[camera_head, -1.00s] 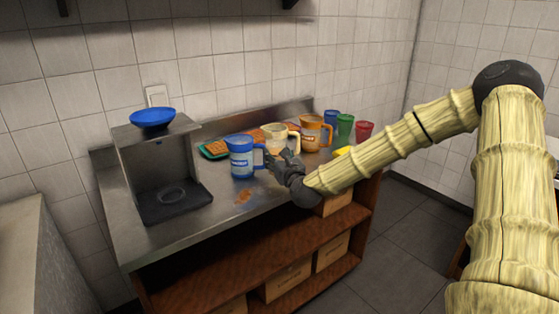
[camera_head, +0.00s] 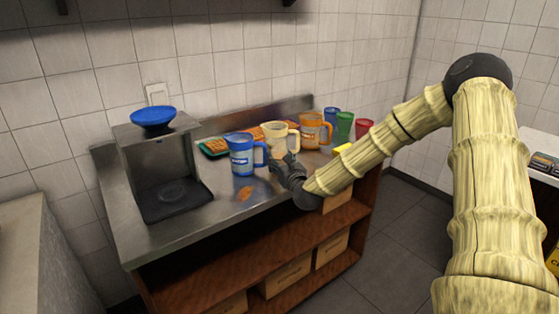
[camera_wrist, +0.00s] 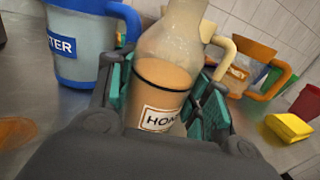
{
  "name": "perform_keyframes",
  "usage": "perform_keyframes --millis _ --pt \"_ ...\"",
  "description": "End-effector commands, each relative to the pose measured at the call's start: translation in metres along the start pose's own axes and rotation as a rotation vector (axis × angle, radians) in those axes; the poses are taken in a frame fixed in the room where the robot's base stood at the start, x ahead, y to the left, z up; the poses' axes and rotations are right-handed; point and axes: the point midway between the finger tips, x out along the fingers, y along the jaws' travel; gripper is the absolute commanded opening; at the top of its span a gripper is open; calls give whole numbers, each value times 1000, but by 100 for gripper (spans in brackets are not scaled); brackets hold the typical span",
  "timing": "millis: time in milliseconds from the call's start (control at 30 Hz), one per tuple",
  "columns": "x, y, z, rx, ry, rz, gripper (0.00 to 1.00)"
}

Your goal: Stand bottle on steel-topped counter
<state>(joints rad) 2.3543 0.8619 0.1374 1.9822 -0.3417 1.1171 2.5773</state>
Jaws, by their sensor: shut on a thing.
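A clear bottle (camera_wrist: 172,70) with tan contents and a white label reading "HON…" stands between the fingers of my gripper (camera_wrist: 165,95) in the wrist view. The green finger pads press on both its sides. It looks about upright, with its top cut off by the frame. In the head view my gripper (camera_head: 284,164) is low over the front of the steel-topped counter (camera_head: 215,212), and I cannot make out the bottle clearly there. Its base is hidden, so I cannot tell whether it touches the steel.
A blue jug (camera_head: 241,156) is left of my gripper, a cream jug (camera_head: 274,143) behind it, an orange jug (camera_head: 312,131) farther right. Coloured cups (camera_head: 344,127) and a yellow block (camera_wrist: 289,127) are at right. A steel stand with a blue bowl (camera_head: 153,117) is left.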

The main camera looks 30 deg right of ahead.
Motion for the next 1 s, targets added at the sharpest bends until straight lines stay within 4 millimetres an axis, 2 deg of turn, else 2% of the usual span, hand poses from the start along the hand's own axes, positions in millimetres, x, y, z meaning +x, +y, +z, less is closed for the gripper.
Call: perform_keyframes --millis 200,233,333,800,1000 --pt "0 0 -3 1 -2 -1 13" --pt "0 0 -3 0 0 0 53" --pt "0 0 -2 0 0 0 71" --pt "-1 0 2 0 1 0 71" --pt "-27 -1 -1 4 1 -1 71"
